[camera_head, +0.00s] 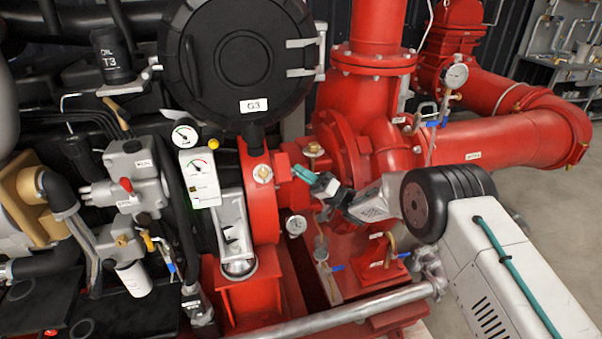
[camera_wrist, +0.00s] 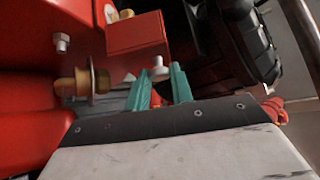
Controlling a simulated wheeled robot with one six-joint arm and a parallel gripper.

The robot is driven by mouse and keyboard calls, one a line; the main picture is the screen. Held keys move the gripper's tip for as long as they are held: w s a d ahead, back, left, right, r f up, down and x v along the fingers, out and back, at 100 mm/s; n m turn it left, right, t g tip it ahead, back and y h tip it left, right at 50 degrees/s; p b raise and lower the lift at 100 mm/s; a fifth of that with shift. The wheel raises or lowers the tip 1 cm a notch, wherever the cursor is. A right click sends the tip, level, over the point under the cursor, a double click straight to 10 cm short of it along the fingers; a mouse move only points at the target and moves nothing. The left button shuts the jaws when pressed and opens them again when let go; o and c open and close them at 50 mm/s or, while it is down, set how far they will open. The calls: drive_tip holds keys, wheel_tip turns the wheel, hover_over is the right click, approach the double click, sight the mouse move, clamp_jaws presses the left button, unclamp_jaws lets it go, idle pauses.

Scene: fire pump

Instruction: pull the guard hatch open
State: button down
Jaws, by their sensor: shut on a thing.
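My gripper (camera_head: 304,174) is at the red coupling housing, between the black engine and the red pump. In the wrist view its two teal fingers (camera_wrist: 160,86) are closed around a small pale knob (camera_wrist: 158,72). The knob stands out from a red box-shaped cover (camera_wrist: 137,35), which I take to be the guard hatch. The cover also shows in the head view (camera_head: 283,181), just left of the fingertips.
A brass fitting (camera_wrist: 82,82) and a bolt (camera_wrist: 62,42) sit close left of the fingers in the wrist view. A round black cover marked G3 (camera_head: 240,60) is above. A grey pipe (camera_head: 340,313) runs below. Grey floor (camera_head: 550,200) is open at right.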

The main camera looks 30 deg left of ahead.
drive_tip(key=c, duration=1.3)
unclamp_jaws()
drive_tip(key=shift+o, duration=0.2)
drive_tip(key=v, duration=0.7)
drive_tip(key=shift+d+f, duration=0.25)
drive_tip(key=shift+d, duration=0.05)
